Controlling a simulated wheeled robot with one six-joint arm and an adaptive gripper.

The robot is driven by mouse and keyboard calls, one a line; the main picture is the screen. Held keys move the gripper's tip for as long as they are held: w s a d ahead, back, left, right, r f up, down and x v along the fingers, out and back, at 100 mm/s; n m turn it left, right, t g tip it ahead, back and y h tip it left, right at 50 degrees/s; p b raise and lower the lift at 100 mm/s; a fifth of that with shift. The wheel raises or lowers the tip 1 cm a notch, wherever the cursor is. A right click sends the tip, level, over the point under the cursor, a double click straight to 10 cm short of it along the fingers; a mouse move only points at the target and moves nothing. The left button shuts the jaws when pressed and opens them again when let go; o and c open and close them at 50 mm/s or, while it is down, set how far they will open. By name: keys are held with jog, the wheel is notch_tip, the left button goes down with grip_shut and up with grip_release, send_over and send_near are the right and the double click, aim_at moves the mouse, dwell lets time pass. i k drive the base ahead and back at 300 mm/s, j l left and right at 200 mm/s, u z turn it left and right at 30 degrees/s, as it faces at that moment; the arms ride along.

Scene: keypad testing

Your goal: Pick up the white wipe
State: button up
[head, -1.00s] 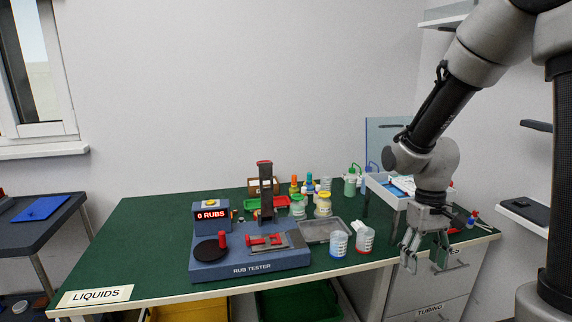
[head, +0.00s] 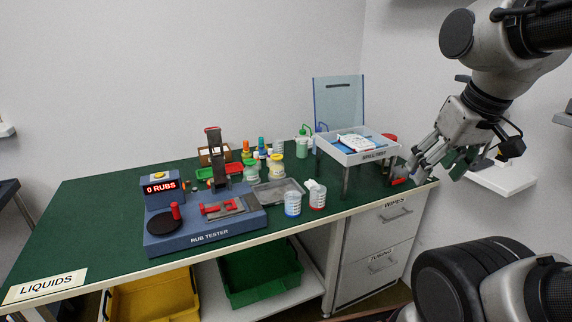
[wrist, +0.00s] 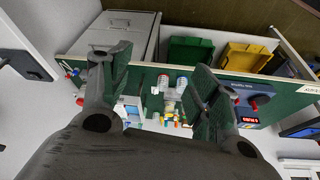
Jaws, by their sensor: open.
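A small white piece that looks like the wipe (head: 311,185) is at the rim of the red-bottomed cup (head: 317,199), near the table's front edge. I cannot tell whether it lies on the cup or sticks out of it. A white patch beside the cups also shows in the wrist view (wrist: 155,90). A white packet (head: 356,143) lies in the raised spill-test tray (head: 373,157). My gripper (head: 428,170) is open and empty off the table's right end, apart from the cups. Its spread fingers show in the wrist view (wrist: 155,65).
A blue-bottomed cup (head: 292,203) stands left of the red-bottomed one. The rub tester (head: 205,222) is left of both. Several bottles and jars stand behind. The tray on legs stands between my gripper and the cups. A drawer labelled WIPES (head: 395,216) is shut below.

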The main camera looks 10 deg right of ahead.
aim_at(310, 182)
jog(key=i+l+u, duration=0.2)
jog(key=i, duration=0.25)
jog(key=i+u, duration=0.2)
jog(key=i, duration=0.2)
